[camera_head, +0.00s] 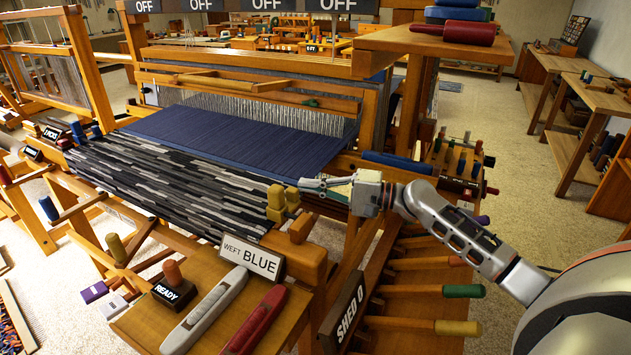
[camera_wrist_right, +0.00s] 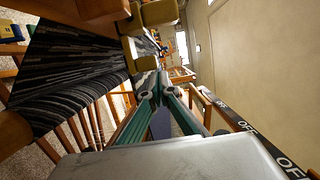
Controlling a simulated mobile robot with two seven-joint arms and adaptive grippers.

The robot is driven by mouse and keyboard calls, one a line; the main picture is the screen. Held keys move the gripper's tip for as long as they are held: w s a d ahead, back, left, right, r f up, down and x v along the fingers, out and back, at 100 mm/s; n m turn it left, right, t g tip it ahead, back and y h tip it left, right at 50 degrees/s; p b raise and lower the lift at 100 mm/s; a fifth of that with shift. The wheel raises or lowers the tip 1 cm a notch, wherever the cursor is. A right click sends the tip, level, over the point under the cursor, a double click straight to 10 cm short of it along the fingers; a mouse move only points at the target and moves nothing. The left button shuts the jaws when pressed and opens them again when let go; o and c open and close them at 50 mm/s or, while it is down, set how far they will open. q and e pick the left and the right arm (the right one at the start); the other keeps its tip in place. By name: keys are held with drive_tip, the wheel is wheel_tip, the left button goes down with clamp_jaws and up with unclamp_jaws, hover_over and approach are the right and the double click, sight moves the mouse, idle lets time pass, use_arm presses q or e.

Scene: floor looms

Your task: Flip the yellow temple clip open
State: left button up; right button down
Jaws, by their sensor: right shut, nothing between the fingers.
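The yellow temple clip (camera_head: 276,203) sits at the near right corner of the striped grey and black cloth. It shows as chunky yellow blocks, and also at the top of the right wrist view (camera_wrist_right: 160,13). My right gripper (camera_head: 304,184) comes in from the right, with its fingertips just beyond and right of the clip's blocks. Its teal fingers (camera_wrist_right: 152,78) are closed together with nothing between them. I cannot tell whether the fingertips touch the clip. My left gripper is in neither view.
The loom's striped cloth (camera_head: 170,190) and blue warp (camera_head: 250,140) lie left of the gripper. In front are a WEFT BLUE sign (camera_head: 252,257), a grey shuttle (camera_head: 205,312) and a red shuttle (camera_head: 255,322). Coloured handles (camera_head: 450,291) stick out below my right arm.

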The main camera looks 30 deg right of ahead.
idle(0.4)
drive_tip(key=shift+s+a+r+n, duration=0.25)
drive_tip(key=shift+r+n, duration=0.25)
drive_tip(key=shift+n, duration=0.3)
drive_tip(key=a+r+n+p, duration=0.1)
drive_tip(key=n, duration=0.1)
drive_tip(key=s+a+r+n+h, duration=0.1)
drive_tip(key=a+r+n+h+p, duration=0.1)
drive_tip(key=n, duration=0.1)
drive_tip(key=shift+s+a+r+n+g+p, duration=0.15)
drive_tip(key=shift+s+n+g+p, duration=0.15)
drive_tip(key=shift+s+g+p, duration=0.1)
drive_tip(key=v, duration=1.2)
idle(0.4)
idle(0.4)
